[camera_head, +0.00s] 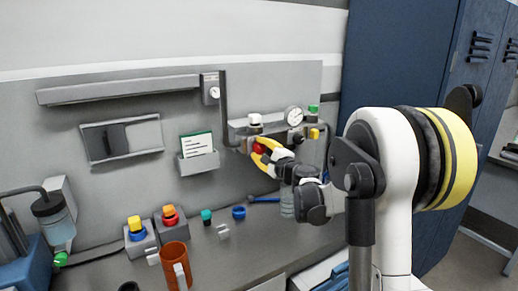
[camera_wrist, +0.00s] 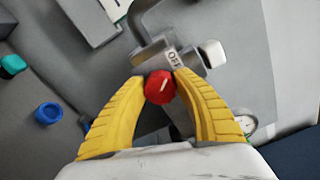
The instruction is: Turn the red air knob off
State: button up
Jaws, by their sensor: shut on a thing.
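The red air knob (camera_wrist: 159,87) sits on the front of the grey air unit, with a pale line across its face. It also shows in the head view (camera_head: 258,149), partly covered by a yellow finger. A label reading OFF (camera_wrist: 174,58) is beside the knob in the wrist view. My gripper (camera_wrist: 160,85) has its two yellow fingers on either side of the knob, shut on it. In the head view my gripper (camera_head: 264,152) reaches the panel from the right. The finger tips' exact contact is partly hidden.
A round gauge (camera_head: 294,115) and a green-topped fitting (camera_head: 313,110) are right of the knob. A card holder (camera_head: 199,161) is left. An orange mug (camera_head: 174,262), button boxes and a blue ring (camera_head: 239,212) stand on the bench below.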

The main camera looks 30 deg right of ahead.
jog(key=shift+n, duration=0.9)
jog(key=o, duration=1.2)
jog(key=s, duration=1.2)
jog(key=shift+d, duration=0.2)
